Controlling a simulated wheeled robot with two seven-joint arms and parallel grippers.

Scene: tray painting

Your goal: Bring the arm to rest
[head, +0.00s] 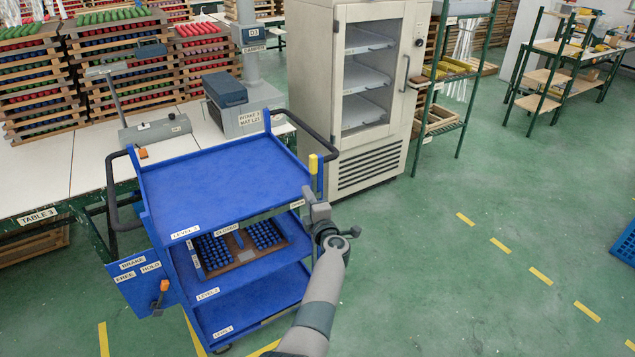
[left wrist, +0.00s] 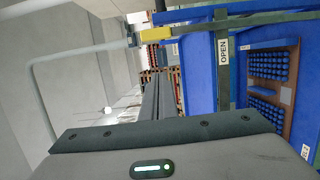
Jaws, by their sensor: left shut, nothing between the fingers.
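My left gripper (head: 311,200) is just off the right side of the blue cart (head: 225,180), near its top level. In the left wrist view its dark fingers (left wrist: 150,100) lie together, shut with nothing between them. A bar with a yellow end (head: 313,163) stands at the cart's right corner, close to the gripper. That yellow end also shows in the left wrist view (left wrist: 155,34), near an OPEN label (left wrist: 223,50). I cannot tell whether the fingers touch the bar. My right gripper is not in view.
A tray of blue pieces (head: 238,262) sits on the cart's middle level; the top level is bare. A pale cabinet (head: 373,150) with a glass door stands behind the cart. A white table (head: 50,185) is at the left. Green floor (head: 480,290) is open at the right.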

